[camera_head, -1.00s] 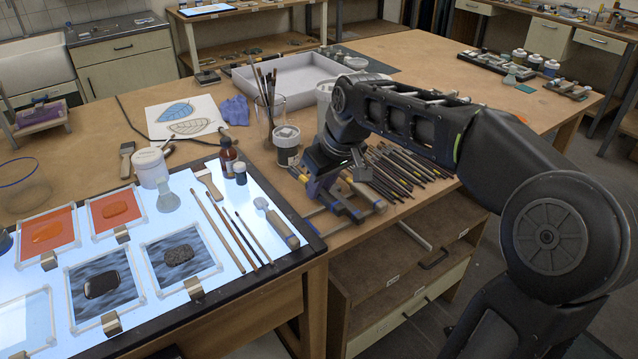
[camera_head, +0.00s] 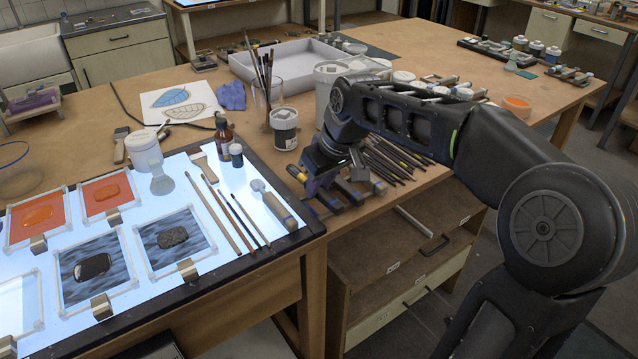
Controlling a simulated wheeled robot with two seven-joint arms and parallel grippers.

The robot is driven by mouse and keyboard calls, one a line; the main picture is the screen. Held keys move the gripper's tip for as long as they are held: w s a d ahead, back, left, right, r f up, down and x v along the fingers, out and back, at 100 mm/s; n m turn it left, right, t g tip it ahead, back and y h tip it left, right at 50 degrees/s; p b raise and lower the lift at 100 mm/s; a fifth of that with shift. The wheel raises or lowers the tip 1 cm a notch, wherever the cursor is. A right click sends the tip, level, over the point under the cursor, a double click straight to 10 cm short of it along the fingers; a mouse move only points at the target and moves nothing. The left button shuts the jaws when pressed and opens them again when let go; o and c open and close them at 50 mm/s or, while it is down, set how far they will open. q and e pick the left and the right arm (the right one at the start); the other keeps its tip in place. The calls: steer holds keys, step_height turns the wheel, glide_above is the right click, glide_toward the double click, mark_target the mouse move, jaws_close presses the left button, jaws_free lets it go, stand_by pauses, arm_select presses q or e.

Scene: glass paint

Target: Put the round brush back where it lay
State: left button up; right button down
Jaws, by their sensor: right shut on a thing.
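My right gripper (camera_head: 332,198) is low over the wooden table, just right of the light panel's corner. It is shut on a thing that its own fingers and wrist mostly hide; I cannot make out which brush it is. A yellow-tipped handle (camera_head: 296,172) shows just left of the gripper; I cannot tell whether it is held. Several dark-handled brushes (camera_head: 398,158) lie in a row on the table right of the gripper, partly hidden by my arm. Thin brushes (camera_head: 222,217) lie on the light panel (camera_head: 150,285). My left gripper is not in view.
A labelled jar (camera_head: 284,128) and a glass of upright brushes (camera_head: 264,88) stand behind the gripper. A brown bottle (camera_head: 224,138) and a small dark bottle (camera_head: 236,155) stand on the panel. A white tray (camera_head: 290,57) lies farther back. The table's front edge is close below the gripper.

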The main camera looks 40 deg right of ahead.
steer(key=shift+f+b, duration=0.5)
steer(key=shift+f, duration=0.1)
stand_by(1.1)
steer(key=c, duration=1.2)
jaws_free()
steer(key=v, duration=0.8)
steer(key=shift+d, duration=0.1)
steer(key=shift+f, duration=0.1)
